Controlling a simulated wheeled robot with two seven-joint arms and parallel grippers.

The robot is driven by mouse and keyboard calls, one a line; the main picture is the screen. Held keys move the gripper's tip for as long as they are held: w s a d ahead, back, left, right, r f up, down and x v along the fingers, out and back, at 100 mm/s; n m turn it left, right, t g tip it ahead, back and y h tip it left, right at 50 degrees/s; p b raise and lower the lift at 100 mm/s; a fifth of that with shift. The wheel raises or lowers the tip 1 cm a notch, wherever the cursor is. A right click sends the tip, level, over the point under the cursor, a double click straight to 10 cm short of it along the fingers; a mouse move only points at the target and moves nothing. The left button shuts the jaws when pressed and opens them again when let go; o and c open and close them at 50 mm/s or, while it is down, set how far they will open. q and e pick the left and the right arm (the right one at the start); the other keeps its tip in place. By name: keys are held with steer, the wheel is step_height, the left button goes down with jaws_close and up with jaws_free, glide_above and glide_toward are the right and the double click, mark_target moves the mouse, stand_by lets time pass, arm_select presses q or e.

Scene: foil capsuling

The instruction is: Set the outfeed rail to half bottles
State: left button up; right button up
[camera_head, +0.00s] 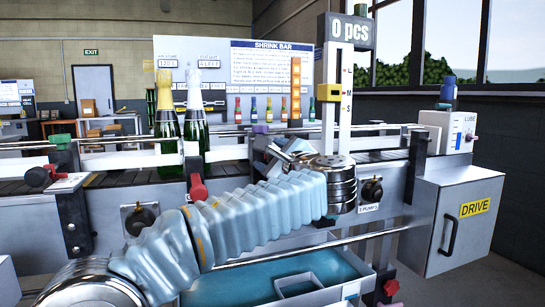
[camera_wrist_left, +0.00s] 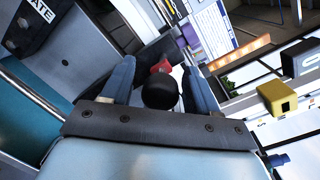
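Guide rails (camera_head: 110,140) run along the conveyor; which one is the outfeed rail cannot be read. Two bottles with foil necks, one gold (camera_head: 165,118) and one silver (camera_head: 194,122), stand upright on the conveyor at left. My left arm reaches across the front, its wrist by the column. Its gripper (camera_head: 277,158) is partly hidden in the head view. In the left wrist view the gripper (camera_wrist_left: 160,78) has its two fingers apart, with a round black knob (camera_wrist_left: 160,92) between them and gaps visible on both sides. A red part (camera_wrist_left: 161,66) lies just beyond. My right gripper is not in view.
Black knobs (camera_head: 372,188) and red-tipped clamps (camera_head: 197,187) line the conveyor front. A grey DRIVE box (camera_head: 465,235) stands right; a blue tray (camera_head: 240,290) lies below.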

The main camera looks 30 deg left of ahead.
arm_select(q)
jaws_close()
steer(key=shift+s+d, duration=0.4)
steer(key=shift+d, duration=0.1)
jaws_free()
steer(key=v, duration=1.3)
steer(key=shift+s+d, duration=0.2)
steer(key=shift+d, duration=0.15)
